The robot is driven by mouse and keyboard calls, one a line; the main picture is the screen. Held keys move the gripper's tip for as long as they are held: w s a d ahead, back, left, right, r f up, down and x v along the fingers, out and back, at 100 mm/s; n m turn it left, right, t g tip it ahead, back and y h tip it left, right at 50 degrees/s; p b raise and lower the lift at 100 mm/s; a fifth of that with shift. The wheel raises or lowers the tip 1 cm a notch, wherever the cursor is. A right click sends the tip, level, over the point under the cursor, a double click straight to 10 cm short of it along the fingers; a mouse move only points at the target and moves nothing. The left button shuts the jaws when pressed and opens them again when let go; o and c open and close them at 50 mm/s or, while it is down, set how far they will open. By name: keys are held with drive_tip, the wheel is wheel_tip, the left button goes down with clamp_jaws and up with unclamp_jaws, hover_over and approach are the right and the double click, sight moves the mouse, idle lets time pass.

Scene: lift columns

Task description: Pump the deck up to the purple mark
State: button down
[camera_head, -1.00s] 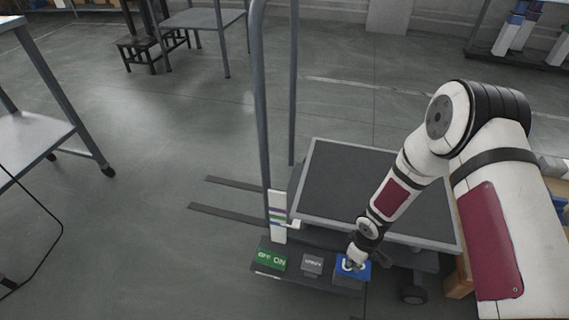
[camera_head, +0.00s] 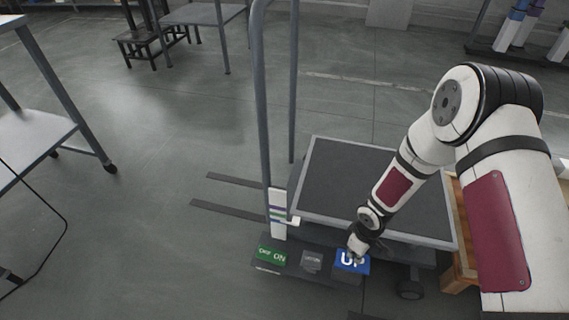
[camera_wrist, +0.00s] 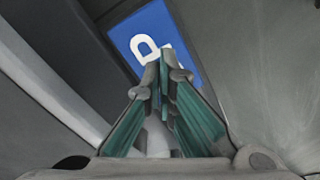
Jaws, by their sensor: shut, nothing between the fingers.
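The deck (camera_head: 345,185) is a dark-topped platform with a light metal rim, right of the upright posts. A white scale strip (camera_head: 278,228) with thin coloured bands, purple among them, stands at its left corner. A small white pointer (camera_head: 294,221) by the deck corner sits beside the strip; its exact level against the purple band is too small to tell. My gripper (camera_head: 356,252) is shut and empty, over the blue UP pedal (camera_head: 352,266). In the wrist view the closed fingertips (camera_wrist: 166,58) are in front of the blue pedal (camera_wrist: 182,35); contact is unclear.
A green OFF/ON switch (camera_head: 271,257) and a grey pedal (camera_head: 311,261) sit left of the UP pedal. Two dark forks or strips (camera_head: 240,213) lie on the floor at left. A wooden box (camera_head: 456,276) stands at right. Floor at left is open.

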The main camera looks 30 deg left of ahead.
sight(352, 262)
drive_tip(key=shift+f, duration=0.1)
drive_tip(key=shift+f+b, duration=2)
drive_tip(key=shift+f, duration=1.25)
drive_tip(key=shift+r+p, duration=2.05)
drive_tip(key=shift+r, duration=1.35)
drive_tip(key=shift+f, duration=0.15)
